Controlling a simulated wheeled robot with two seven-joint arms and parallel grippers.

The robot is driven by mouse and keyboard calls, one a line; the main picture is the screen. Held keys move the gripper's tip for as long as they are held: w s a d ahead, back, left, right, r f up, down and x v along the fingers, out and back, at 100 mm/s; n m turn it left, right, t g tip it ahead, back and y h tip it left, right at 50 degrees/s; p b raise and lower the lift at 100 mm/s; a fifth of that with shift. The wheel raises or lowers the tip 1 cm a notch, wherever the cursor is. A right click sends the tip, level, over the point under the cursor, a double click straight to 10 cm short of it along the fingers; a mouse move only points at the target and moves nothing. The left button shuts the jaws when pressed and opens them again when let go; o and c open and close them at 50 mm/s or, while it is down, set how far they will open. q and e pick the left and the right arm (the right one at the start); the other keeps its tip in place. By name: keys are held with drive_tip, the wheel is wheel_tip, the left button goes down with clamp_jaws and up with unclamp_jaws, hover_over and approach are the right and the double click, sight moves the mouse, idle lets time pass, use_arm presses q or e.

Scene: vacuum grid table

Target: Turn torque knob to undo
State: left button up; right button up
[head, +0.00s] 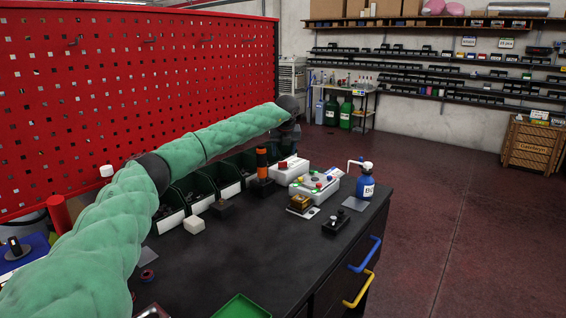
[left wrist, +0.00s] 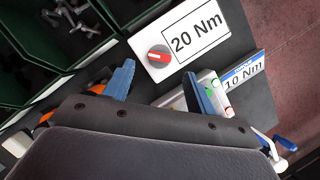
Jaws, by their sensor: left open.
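The torque knob (left wrist: 159,57) is a round red and grey dial on a white box labelled "20 Nm" (left wrist: 195,27) in the left wrist view. My left gripper (left wrist: 158,76) has two blue fingers spread apart with nothing between them. The knob lies just beyond the fingertips in that view, apart from them. In the head view a small white box with a red knob (head: 283,163) stands near the back of the table, and my left gripper (head: 292,132) is above and behind it, small and dark. My right gripper is not seen.
A second label reading "10 Nm" (left wrist: 243,74) is beside the right finger. Dark green bins (head: 192,186) line the back of the table. An orange and black post (head: 262,163), a control box with buttons (head: 318,184) and a blue bottle (head: 365,185) stand nearby. The table's front middle is mostly clear.

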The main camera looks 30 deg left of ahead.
sight(283, 165)
use_arm(q)
drive_tip(key=x, duration=0.5)
drive_tip(key=shift+w+f+p, duration=0.1)
drive_tip(key=shift+p, duration=0.25)
drive_tip(key=shift+a+f, duration=0.1)
drive_tip(key=shift+f, duration=0.15)
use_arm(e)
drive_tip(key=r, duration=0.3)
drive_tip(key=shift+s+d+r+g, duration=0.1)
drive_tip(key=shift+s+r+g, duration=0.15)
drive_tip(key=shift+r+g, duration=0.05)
use_arm(q)
drive_tip(key=c, duration=1)
